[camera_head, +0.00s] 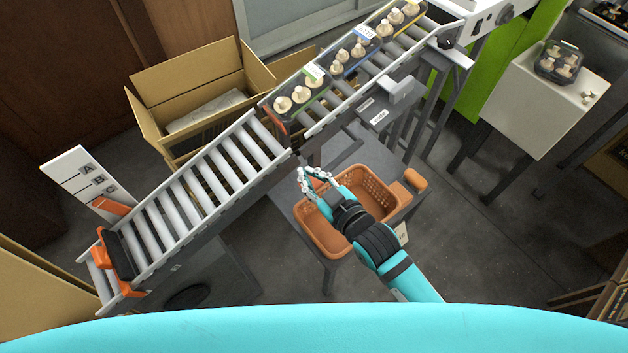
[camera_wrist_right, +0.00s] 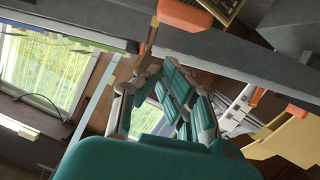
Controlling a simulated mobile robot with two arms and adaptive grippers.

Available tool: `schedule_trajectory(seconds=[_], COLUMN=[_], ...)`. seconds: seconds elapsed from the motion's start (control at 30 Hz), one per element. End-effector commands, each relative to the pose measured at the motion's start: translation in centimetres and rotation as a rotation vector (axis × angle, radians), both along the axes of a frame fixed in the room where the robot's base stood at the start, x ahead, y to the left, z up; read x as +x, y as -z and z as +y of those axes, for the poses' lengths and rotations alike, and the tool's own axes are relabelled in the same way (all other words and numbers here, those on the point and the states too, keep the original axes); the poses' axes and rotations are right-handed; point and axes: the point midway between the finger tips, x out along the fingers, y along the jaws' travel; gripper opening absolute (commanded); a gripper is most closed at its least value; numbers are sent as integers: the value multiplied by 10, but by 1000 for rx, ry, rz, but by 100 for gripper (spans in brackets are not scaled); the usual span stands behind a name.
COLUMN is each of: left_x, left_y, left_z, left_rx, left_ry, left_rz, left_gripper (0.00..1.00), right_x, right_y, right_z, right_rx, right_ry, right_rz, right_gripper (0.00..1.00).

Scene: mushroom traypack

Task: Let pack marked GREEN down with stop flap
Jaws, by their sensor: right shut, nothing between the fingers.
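A dark pack of pale mushrooms with a green label (camera_head: 313,71) is at the front of the row on the upper roller conveyor in the head view. An orange stop flap (camera_head: 274,119) stands upright at the pack's downhill end. In the right wrist view the fingers (camera_wrist_right: 160,80) point up toward a grey rail and an orange block. My left gripper is not in view.
Packs marked blue (camera_head: 364,32) and yellow follow uphill. The lower roller conveyor (camera_head: 200,190) is empty down to orange end guides (camera_head: 120,288) beside an A-B-C sign (camera_head: 88,178). An orange basket (camera_head: 325,238) stands below; a cardboard box (camera_head: 150,78) is behind.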

Motion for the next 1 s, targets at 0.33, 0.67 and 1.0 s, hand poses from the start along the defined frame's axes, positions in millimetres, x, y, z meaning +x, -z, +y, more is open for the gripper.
schedule_trajectory(seconds=[0.33, 0.67, 1.0], left_x=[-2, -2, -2], left_y=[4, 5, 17], left_z=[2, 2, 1], left_rx=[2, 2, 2], left_ry=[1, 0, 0], left_rz=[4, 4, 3], left_gripper=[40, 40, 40], right_x=[3, 3, 7], right_y=[27, 31, 72], right_z=[-7, -7, -12], right_rx=[0, -17, -232], right_ry=[1, 1, 1], right_rz=[2, -9, -165], right_gripper=[0, 0, 0])
